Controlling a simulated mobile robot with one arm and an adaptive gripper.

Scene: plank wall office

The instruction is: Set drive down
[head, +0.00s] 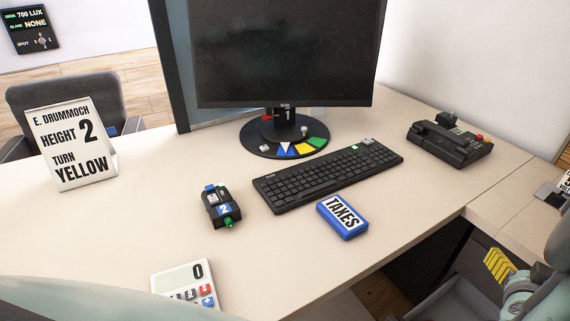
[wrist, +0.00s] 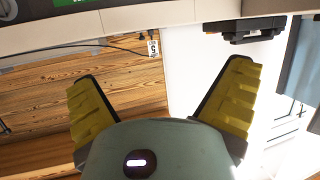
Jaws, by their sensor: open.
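A blue block labelled TAXES (head: 342,216), which looks like the drive, lies flat on the desk (head: 290,255) in front of the keyboard, near the desk's front edge. In the head view my gripper (head: 498,264) is at the lower right, off the front of the desk and well apart from the block. In the wrist view my gripper (wrist: 163,72) has its two yellow-padded fingers spread wide, with nothing between them. The block does not show clearly in the wrist view.
A keyboard (head: 330,175), a monitor (head: 285,50), a black device marked 2 (head: 221,207), a calculator (head: 185,285), a sign reading TURN YELLOW (head: 72,143) and a desk phone (head: 450,143) stand on the desk.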

